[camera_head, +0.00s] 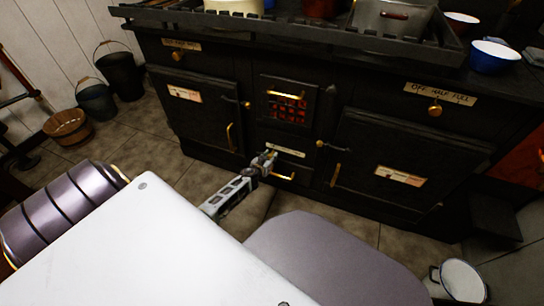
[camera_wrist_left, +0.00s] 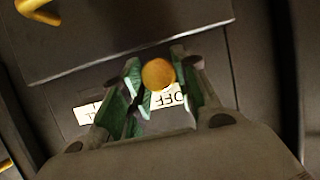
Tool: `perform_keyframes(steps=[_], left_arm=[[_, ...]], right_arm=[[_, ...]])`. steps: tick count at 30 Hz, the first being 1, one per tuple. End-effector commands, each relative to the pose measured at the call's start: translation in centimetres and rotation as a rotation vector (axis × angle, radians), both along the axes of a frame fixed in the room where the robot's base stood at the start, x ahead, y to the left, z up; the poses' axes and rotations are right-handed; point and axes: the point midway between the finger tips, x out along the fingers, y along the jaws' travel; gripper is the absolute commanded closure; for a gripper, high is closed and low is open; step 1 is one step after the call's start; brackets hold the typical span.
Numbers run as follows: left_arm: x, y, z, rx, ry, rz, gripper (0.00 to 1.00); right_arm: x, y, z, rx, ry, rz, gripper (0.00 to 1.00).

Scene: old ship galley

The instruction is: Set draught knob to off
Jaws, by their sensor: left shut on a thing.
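The draught knob is a round brass knob (camera_wrist_left: 158,73) low in the middle of the black stove. In the left wrist view it sits between the green-lined fingertips of my left gripper (camera_wrist_left: 160,80), which is shut on it. A white label below it reads OFF upside down (camera_wrist_left: 166,97), right beside the knob; another part of the label (camera_wrist_left: 88,111) shows to the left. In the head view my left gripper (camera_head: 266,157) is at the left end of the pale label (camera_head: 286,149); the fingers mostly hide the knob there. My right gripper is out of view.
A firebox door with a glowing grate (camera_head: 287,107) is above the label, and a brass handle (camera_head: 283,176) is just below. Another knob (camera_head: 435,109) under an OFF HALF FULL label is at the right. Oven doors flank the middle. Buckets (camera_head: 97,102) stand at the left wall.

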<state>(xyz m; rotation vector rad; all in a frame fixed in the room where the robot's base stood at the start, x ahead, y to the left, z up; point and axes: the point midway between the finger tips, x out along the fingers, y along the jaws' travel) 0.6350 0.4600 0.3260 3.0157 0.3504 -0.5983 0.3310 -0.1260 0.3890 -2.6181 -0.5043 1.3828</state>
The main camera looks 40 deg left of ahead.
Motion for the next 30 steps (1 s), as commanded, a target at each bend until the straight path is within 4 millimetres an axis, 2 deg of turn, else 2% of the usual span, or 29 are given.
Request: perform_keyframes(steps=[1, 5, 6, 11, 20, 30], left_arm=[[-0.16, 0.55, -0.04, 0.006, 0.003, 0.008, 1.00], [-0.17, 0.65, -0.03, 0.006, 0.004, 0.009, 1.00], [-0.18, 0.67, -0.03, 0.007, 0.004, 0.010, 0.66], [-0.15, 0.58, -0.02, 0.006, 0.003, 0.008, 0.47], [-0.08, 0.35, 0.02, 0.003, 0.002, 0.005, 0.47], [-0.84, 0.21, 0.33, 0.005, 0.000, 0.004, 0.47]], right_arm=[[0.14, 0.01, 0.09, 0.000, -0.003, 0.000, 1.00], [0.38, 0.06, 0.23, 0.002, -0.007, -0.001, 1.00], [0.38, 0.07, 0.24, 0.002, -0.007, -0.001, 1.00], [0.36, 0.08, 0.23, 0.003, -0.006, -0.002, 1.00], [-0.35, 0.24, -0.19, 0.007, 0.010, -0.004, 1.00], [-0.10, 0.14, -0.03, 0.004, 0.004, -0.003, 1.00]])
